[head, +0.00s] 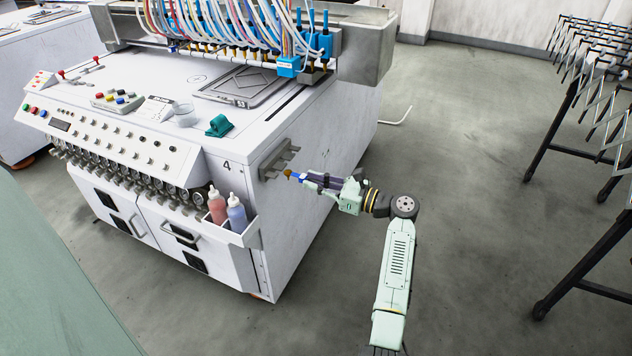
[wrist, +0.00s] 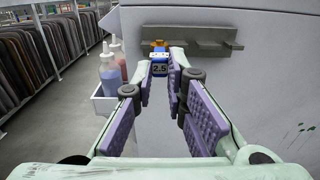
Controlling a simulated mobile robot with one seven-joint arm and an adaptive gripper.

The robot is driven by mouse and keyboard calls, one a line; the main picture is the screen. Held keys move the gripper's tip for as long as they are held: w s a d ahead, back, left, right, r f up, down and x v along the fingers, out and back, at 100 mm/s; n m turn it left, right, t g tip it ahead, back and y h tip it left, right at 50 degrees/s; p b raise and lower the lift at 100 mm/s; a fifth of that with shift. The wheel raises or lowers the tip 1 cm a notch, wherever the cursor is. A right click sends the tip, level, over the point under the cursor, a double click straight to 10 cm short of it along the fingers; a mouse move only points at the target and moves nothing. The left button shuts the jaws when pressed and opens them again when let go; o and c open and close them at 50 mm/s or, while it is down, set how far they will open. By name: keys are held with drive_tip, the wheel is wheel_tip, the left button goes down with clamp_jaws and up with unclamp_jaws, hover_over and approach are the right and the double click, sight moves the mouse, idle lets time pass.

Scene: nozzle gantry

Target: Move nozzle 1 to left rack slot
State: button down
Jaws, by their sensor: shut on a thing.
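My gripper (head: 308,180) is shut on a small nozzle (head: 290,173) with a brass-coloured tip and a blue body. In the wrist view the nozzle (wrist: 160,62) sits between the purple-padded fingertips, its dark label reading "2.5". The tip points away from my gripper toward the white machine's side. A grey slotted rack (head: 277,160) is fixed on that side panel, beside the number 4. The nozzle is in front of the rack's lower right part in the head view. In the wrist view the rack (wrist: 205,47) lies behind the nozzle and to its right. I cannot tell whether they touch.
Red and blue squeeze bottles (head: 227,208) stand in a white holder (head: 240,238) on the machine's corner, left of the rack. Tubes and a row of blue nozzle heads (head: 290,66) hang over the machine top (head: 165,75). Floor to the right is clear up to a black-legged frame (head: 575,100).

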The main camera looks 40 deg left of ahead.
sight(301, 181)
drive_tip(key=shift+p+x, duration=1.5)
drive_tip(key=shift+x, duration=0.75)
idle(1.8)
drive_tip(key=shift+f, duration=0.25)
idle(0.8)
drive_tip(key=c, duration=1.5)
unclamp_jaws()
drive_tip(key=shift+c, duration=0.2)
drive_tip(key=shift+d, duration=0.1)
drive_tip(key=v, duration=1.1)
drive_tip(key=shift+d, duration=0.4)
